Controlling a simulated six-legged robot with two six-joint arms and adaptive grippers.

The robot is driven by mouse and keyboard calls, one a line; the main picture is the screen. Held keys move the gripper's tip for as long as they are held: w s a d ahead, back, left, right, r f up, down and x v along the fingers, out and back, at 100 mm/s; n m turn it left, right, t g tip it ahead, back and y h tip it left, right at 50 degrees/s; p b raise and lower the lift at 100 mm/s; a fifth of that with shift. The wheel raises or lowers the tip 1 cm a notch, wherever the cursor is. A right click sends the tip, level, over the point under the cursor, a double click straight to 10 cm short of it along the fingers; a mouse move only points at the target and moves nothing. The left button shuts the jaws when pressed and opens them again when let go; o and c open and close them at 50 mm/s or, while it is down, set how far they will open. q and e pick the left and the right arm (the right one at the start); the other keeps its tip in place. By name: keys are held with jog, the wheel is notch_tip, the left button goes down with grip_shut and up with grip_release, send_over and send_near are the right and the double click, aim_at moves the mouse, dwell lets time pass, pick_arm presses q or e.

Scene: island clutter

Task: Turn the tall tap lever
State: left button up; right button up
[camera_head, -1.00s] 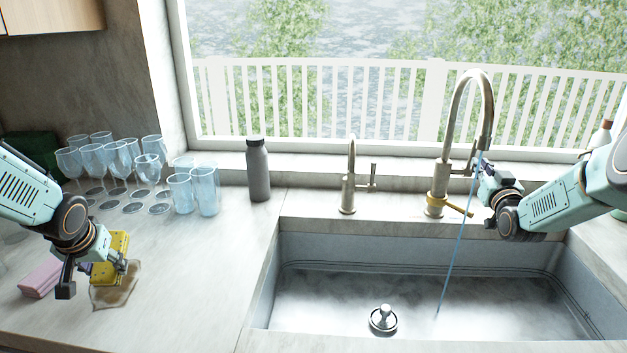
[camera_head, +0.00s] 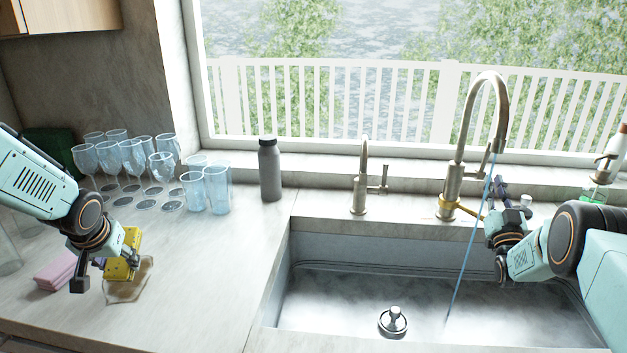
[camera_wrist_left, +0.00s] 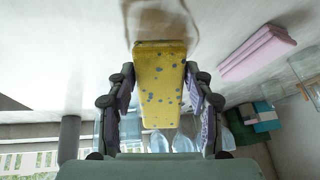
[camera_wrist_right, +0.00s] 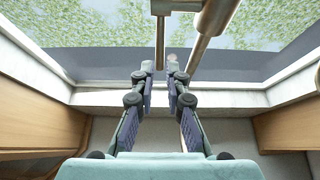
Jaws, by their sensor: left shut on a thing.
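The tall tap (camera_head: 454,185) has a high curved spout, and a thin blue stream of water (camera_head: 463,260) runs from it into the sink. Its gold lever (camera_head: 468,211) sticks out low on the body toward the right. My right gripper (camera_head: 508,188) is open and empty, right of the lever and apart from it. In the right wrist view its fingers (camera_wrist_right: 161,78) are spread below metal tap parts (camera_wrist_right: 213,22). My left gripper (camera_head: 107,262) is shut on a yellow sponge (camera_head: 122,258), also seen in the left wrist view (camera_wrist_left: 160,85), at a brown stain (camera_head: 128,288).
A short tap (camera_head: 359,188) and a grey bottle (camera_head: 270,170) stand left of the tall tap. Several glasses (camera_head: 218,190) stand on the left counter near a pink cloth (camera_head: 56,272). A drain plug (camera_head: 393,321) stands in the sink (camera_head: 340,300). A soap bottle (camera_head: 606,165) is at right.

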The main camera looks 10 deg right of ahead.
jog(key=shift+w+f, duration=0.1)
jog(key=shift+f+t, duration=0.45)
jog(key=shift+t, duration=0.15)
jog(key=shift+a, duration=0.1)
jog(key=shift+c, duration=0.4)
grip_shut()
jog(key=shift+r+g+y, duration=0.3)
jog(key=shift+r+g, duration=0.95)
jog(key=shift+g, duration=0.05)
